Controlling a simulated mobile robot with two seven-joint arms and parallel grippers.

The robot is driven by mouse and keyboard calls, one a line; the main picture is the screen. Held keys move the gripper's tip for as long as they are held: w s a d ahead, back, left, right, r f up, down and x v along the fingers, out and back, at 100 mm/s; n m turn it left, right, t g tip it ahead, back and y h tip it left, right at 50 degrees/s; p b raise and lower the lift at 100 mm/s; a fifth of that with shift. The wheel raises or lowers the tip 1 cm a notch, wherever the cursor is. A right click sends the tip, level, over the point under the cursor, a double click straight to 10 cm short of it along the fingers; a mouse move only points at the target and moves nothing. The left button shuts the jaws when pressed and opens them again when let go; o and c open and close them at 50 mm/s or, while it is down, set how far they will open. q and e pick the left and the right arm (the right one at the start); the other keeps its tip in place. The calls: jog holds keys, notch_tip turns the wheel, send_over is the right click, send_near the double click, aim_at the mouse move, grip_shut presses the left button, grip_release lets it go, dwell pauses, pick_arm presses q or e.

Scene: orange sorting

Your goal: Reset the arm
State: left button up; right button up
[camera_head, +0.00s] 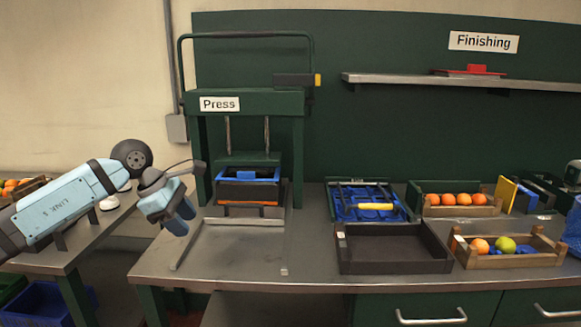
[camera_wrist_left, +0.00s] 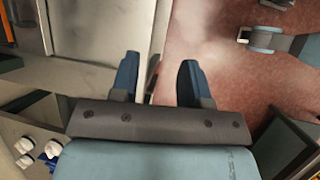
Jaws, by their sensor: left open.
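My left gripper (camera_head: 182,218) hangs open and empty in the head view, in front of the press and above the left edge of the main bench. Its two blue fingers point down. In the left wrist view the open left gripper (camera_wrist_left: 157,78) shows its fingers apart with nothing between them; grey bench top and reddish floor lie below. My left arm (camera_head: 66,207) reaches in from the left. My right gripper does not show clearly in either view.
The press (camera_head: 245,103) stands behind the gripper on the grey bench (camera_head: 240,268). A side table (camera_head: 95,235) stands left.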

pick_arm(q)
jog(key=s+d+f+n+t+h, duration=0.1)
jog(key=s+d+f+n+h, duration=0.45)
jog(key=d+n+h, duration=0.3)
jog(key=s+d+f+n+t+h, duration=0.2)
jog(key=s+d+f+n+h, duration=0.4)
jog(key=d, duration=0.4)
jog(key=s+a+f+m+t+y, duration=0.2)
jog(key=s+a+f+m+y, duration=0.3)
jog(key=s+f+m, duration=0.5)
jog(key=s+a+f+m+t+y, duration=0.2)
jog(key=s+a+f+m+y, duration=0.35)
jog(key=m, duration=0.75)
jog(key=s+a+f+m+t+y, duration=0.25)
jog(key=s+f+m+y, duration=0.35)
jog(key=f+m, duration=0.55)
notch_tip(320, 180, up, 16)
jog(key=s+a+p, duration=0.1)
jog(key=a+p, duration=0.1)
jog(key=p, duration=1.8)
jog(key=shift+s+f, duration=0.15)
jog(key=shift+s, duration=0.15)
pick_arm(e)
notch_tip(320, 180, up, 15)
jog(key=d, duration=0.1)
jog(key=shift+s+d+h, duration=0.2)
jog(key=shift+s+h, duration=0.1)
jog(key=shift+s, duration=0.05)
